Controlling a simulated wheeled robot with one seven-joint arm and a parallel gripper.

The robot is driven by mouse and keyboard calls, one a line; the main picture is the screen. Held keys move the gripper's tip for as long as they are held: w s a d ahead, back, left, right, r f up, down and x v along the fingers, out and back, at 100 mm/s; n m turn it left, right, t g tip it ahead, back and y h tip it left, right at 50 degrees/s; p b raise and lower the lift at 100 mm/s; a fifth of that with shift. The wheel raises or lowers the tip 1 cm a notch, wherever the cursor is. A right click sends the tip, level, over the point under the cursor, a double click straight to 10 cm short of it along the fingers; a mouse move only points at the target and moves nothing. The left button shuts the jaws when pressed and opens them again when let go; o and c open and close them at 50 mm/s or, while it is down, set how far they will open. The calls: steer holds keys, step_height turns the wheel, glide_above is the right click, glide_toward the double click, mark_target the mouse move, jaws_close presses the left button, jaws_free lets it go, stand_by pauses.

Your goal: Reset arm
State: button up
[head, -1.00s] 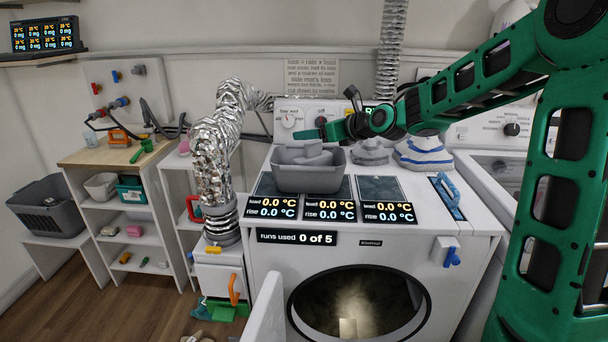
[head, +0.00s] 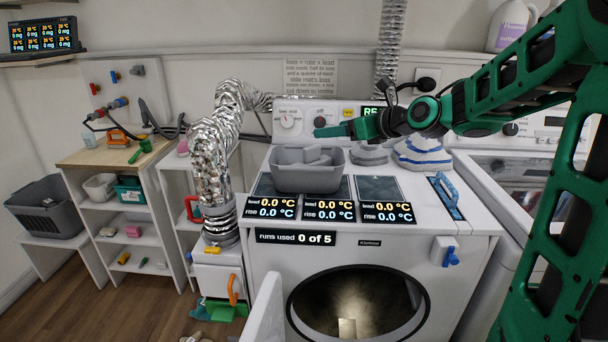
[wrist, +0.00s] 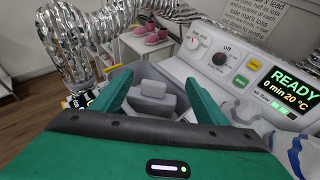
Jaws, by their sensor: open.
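My green gripper (head: 340,129) is above the white dryer (head: 468,213), over the back right of the grey basket, with its fingers pointing left in the head view. In the wrist view my gripper (wrist: 160,92) has its two green fingers spread apart with nothing between them. The grey basket (head: 300,181), holding grey folded items (head: 318,157), stands on the dryer top. In the wrist view the basket and its grey items (wrist: 153,90) show beyond and below the fingers.
Folded grey cloth (head: 369,154) and a blue-striped white pile (head: 423,155) sit right of the basket. A silver duct (head: 214,166) rises at the left. The control panel (head: 292,119) stands behind. A blue-handled piece (head: 447,195) lies at the dryer's right.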

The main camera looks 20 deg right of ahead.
steer(key=shift+s+d+r, duration=0.15)
steer(key=shift+s+d, duration=0.05)
steer(key=shift+s, duration=0.25)
steer(key=s+d+f+n+g+h, duration=0.35)
steer(key=s+f+n, duration=0.3)
steer(key=s, duration=0.25)
steer(key=s+d+f+n+g+h, duration=0.2)
steer(key=s+d+f+n+g, duration=0.1)
steer(key=s+d+f+n, duration=0.35)
steer(key=s+f+n+g, duration=0.1)
steer(key=s+n+g, duration=0.1)
steer(key=s, duration=0.6)
steer(key=s+d+f+n+g, duration=0.1)
steer(key=s+n+g, duration=0.1)
steer(key=s+n, duration=0.3)
steer(key=s+d+f+n+g, duration=0.1)
steer(key=s+n, duration=0.3)
steer(key=s, duration=0.9)
steer(key=shift+d+f+g+h, duration=0.25)
steer(key=shift+g+h, duration=0.1)
steer(key=shift+g, duration=0.2)
